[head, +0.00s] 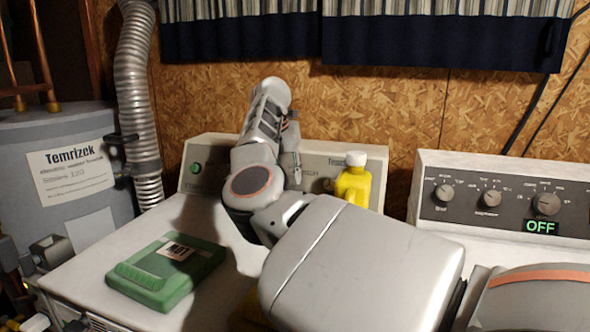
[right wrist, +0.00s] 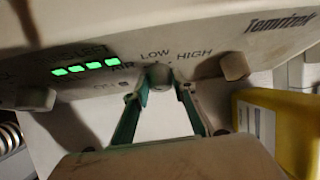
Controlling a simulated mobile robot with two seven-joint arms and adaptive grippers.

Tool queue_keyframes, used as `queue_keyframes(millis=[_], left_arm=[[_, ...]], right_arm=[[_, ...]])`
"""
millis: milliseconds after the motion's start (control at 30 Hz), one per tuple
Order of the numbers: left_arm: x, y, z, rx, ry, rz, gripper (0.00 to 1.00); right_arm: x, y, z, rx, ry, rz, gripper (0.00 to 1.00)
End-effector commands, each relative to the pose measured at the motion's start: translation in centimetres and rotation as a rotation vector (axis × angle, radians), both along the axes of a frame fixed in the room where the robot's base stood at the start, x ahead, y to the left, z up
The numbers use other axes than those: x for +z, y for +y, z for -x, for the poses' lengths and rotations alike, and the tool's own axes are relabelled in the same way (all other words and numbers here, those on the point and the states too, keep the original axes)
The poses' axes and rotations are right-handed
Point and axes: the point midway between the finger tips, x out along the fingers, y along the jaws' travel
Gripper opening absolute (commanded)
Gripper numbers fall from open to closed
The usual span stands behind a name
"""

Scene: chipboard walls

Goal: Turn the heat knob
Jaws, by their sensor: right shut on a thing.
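The heat knob (right wrist: 158,75) is a small pale knob on the white control panel, under the printed words AIR, LOW and HIGH. My right gripper (right wrist: 160,92) reaches it from below in the right wrist view, its two green-lined fingers closed on the knob's sides. Which word the knob points at cannot be told. In the head view my right gripper (head: 291,150) is at the panel of the left machine (head: 345,160), and my forearm and wrist hide the knob. My left gripper is not in view.
A yellow bottle (head: 355,182) stands close right of the gripper and shows in the right wrist view (right wrist: 280,130). A green box (head: 165,272) lies on the left machine's top. The right machine (head: 505,195) reads OFF. Green lights (right wrist: 90,67) glow left of the knob.

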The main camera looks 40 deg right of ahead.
Motion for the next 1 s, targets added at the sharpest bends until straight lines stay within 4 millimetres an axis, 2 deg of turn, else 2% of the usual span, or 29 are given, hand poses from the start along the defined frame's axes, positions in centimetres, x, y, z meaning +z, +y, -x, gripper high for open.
queue_keyframes(millis=[33,100,333,700,733,800,1000], left_arm=[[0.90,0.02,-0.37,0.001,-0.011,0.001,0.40],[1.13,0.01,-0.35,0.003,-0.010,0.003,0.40],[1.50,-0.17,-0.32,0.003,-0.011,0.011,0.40],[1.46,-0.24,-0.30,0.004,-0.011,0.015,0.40],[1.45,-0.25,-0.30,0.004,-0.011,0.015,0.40],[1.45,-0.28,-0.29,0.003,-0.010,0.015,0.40],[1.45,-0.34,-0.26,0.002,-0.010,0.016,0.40]], right_arm=[[0.82,-0.01,0.08,0.017,0.024,0.014,0.04],[0.67,0.05,-0.03,0.038,0.062,0.034,0.04],[0.15,0.12,-0.18,0.079,0.148,0.078,0.04],[-0.12,0.13,-0.22,0.086,0.163,0.085,0.04],[-0.12,0.12,-0.21,0.086,0.163,0.085,0.28],[-0.12,0.13,-0.21,0.086,0.163,0.085,0.42],[-0.09,0.14,-0.22,0.085,0.162,0.084,0.42]])
